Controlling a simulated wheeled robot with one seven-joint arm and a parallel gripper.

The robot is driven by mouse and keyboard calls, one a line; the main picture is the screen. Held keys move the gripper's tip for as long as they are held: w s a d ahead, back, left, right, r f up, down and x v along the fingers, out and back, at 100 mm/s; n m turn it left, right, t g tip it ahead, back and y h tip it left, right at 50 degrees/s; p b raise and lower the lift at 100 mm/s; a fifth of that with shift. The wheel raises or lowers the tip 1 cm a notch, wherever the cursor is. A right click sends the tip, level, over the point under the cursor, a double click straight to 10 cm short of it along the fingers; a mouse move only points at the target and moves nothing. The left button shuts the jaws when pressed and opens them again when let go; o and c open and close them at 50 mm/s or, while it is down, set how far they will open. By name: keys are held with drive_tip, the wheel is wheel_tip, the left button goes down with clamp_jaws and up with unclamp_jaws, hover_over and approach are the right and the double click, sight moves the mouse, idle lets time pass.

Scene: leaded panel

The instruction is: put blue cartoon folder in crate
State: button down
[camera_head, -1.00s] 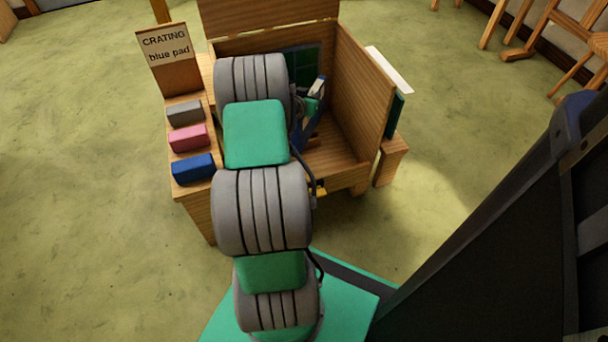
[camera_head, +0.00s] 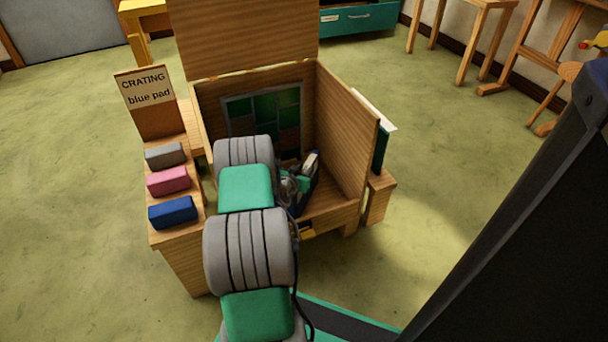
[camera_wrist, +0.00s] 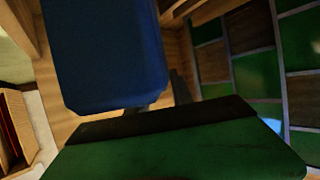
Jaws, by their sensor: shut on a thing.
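The crate (camera_head: 345,125) is an open-fronted wooden box with a raised back board. My gripper (camera_head: 303,182) is inside the crate, above its floor and toward the right. It is shut on a dark blue slab, seen beside the gripper in the head view (camera_head: 309,199) and large at the top of the wrist view (camera_wrist: 105,50). I take this slab for the blue folder; no cartoon print shows on it. My forearm hides part of it, and I cannot tell whether it touches the crate floor.
A green leaded panel (camera_head: 262,108) stands against the crate's back wall. Grey (camera_head: 166,154), pink (camera_head: 168,181) and blue (camera_head: 173,212) blocks lie on the left ledge below a sign (camera_head: 147,89) reading "CRATING blue pad". White and green boards lean outside the right wall.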

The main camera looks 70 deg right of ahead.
drive_tip(key=shift+r, duration=0.2)
drive_tip(key=shift+f, duration=0.15)
drive_tip(key=c, duration=1.1)
unclamp_jaws()
drive_tip(key=p+v, duration=0.4)
drive_tip(key=v, duration=0.7)
drive_tip(key=shift+a+r, duration=0.25)
drive_tip(key=shift+a, duration=0.25)
